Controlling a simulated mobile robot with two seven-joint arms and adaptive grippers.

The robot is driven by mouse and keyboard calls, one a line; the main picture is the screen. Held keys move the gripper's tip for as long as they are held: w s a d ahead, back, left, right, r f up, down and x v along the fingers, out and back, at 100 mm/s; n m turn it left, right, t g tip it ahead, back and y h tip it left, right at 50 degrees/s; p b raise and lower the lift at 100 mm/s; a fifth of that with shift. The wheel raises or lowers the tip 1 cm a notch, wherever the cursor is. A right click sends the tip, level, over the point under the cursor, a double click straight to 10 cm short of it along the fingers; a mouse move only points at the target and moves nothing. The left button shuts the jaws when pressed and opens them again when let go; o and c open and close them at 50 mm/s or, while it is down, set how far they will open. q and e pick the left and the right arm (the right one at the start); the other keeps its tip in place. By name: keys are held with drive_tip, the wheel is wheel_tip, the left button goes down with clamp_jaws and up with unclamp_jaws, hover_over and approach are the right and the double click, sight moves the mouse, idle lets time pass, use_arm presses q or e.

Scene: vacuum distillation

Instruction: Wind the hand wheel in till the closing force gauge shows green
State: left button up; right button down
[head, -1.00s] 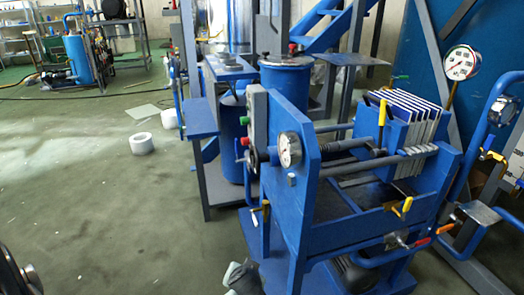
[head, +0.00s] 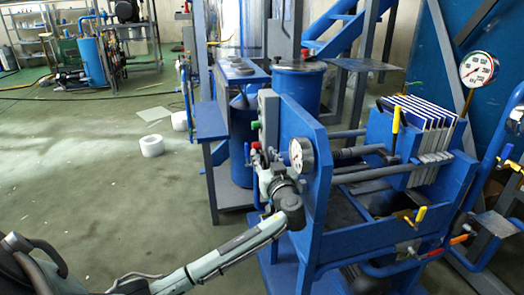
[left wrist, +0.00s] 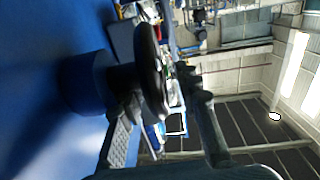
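The filter press has a blue end plate (head: 318,190). The closing force gauge (head: 302,155) is a round white dial beside it; its needle and colours are too small to read. The dark hand wheel is mostly hidden behind my left gripper (head: 264,168) in the head view. In the left wrist view the black wheel (left wrist: 151,70) shows edge-on, on a dark hub beside the blue plate. My left gripper (left wrist: 163,95) is open, with one finger on each side of the wheel's rim. I cannot tell whether they touch it. My right gripper is out of view.
White filter plates (head: 425,125) and a yellow-handled lever (head: 396,120) stand on the right. A second gauge (head: 478,69) is behind.

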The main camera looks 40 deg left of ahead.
use_arm(q)
drive_tip(key=shift+x, duration=1.25)
clamp_jaws()
